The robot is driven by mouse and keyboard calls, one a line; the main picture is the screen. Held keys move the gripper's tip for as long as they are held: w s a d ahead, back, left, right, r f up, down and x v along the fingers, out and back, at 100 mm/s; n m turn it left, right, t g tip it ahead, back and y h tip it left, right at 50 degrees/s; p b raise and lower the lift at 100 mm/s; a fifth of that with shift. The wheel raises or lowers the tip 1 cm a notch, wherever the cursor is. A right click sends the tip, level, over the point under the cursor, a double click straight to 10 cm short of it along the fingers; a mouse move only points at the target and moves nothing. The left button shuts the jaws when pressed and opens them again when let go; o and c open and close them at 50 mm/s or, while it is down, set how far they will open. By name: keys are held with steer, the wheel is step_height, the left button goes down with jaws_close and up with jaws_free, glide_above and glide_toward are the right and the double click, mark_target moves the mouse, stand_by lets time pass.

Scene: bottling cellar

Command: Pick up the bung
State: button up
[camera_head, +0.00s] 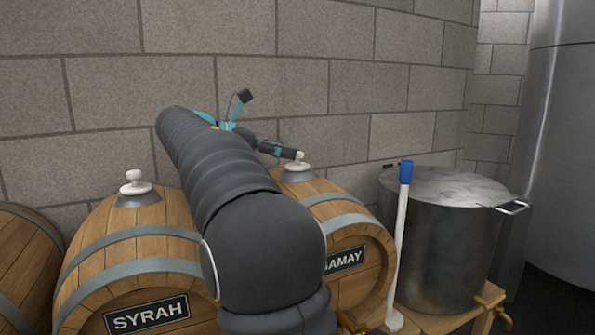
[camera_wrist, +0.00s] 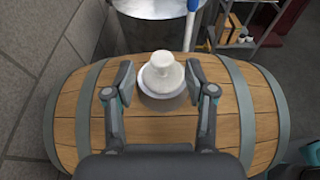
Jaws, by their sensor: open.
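A white bung (camera_wrist: 162,70) sits upright in the collar on top of the GAMAY barrel (camera_head: 335,212). In the head view the top of this bung (camera_head: 299,157) shows just beyond my gripper (camera_head: 280,150). In the wrist view my open gripper (camera_wrist: 158,78) has one finger on each side of the bung, with a gap on both sides. The fingers do not appear to touch it. A second white bung (camera_head: 134,183) sits on the SYRAH barrel (camera_head: 130,235) to the left.
A steel pot (camera_head: 440,235) with a lid and a side handle stands right of the GAMAY barrel. A white upright rod with a blue top (camera_head: 405,172) stands between them. A block wall (camera_head: 330,60) runs behind. A shelf (camera_wrist: 246,35) stands at the back right in the wrist view.

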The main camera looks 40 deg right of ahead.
mark_target(298, 153)
steer(key=x, duration=0.4)
steer(key=shift+s+d, duration=0.2)
jaws_close()
steer(key=shift+r, duration=0.15)
steer(key=shift+r, duration=0.65)
step_height(298, 153, up, 3)
steer(key=shift+f+p, duration=0.2)
steer(key=shift+p, duration=0.25)
steer(key=s+d+r, duration=0.2)
steer(key=s+r, duration=0.4)
steer(key=s, duration=0.5)
steer(key=shift+d+r, duration=0.35)
steer(key=shift+r, duration=0.05)
